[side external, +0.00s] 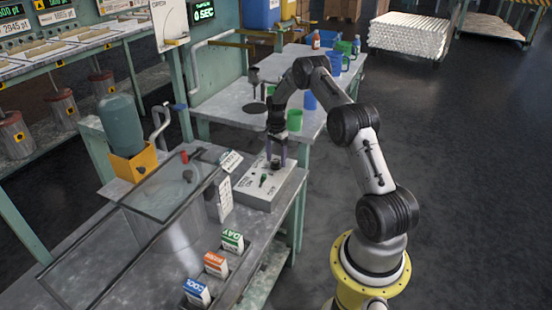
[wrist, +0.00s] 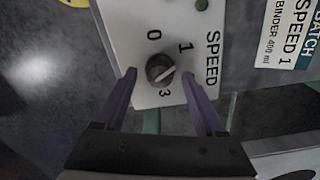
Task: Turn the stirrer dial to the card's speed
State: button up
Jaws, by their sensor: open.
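The stirrer's pale control panel (wrist: 135,20) fills the middle of the wrist view, lettered SPEED with 0, 1 and 3 around a dark round dial (wrist: 158,66). A pale line on the dial points right and slightly up, between the 1 and the 3; no 2 is visible. My gripper (wrist: 160,72) is open, its purple fingers on either side of the dial with gaps showing. A card (wrist: 288,35) at the right reads BATCH, SPEED 1, BINDER 400 ml. In the side view my gripper (side external: 276,152) points down over the grey stirrer box (side external: 258,198).
A green knob or lamp (side external: 263,180) sits on the box near my gripper. A glass-topped stand (side external: 165,190) is at the left, with several labelled cartons (side external: 215,264) in front. A green cup (side external: 294,120) stands on the bench behind.

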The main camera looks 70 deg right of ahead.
aim_at(276, 161)
notch_tip(276, 161, up, 14)
jog(key=shift+f, duration=0.2)
dwell(0.4)
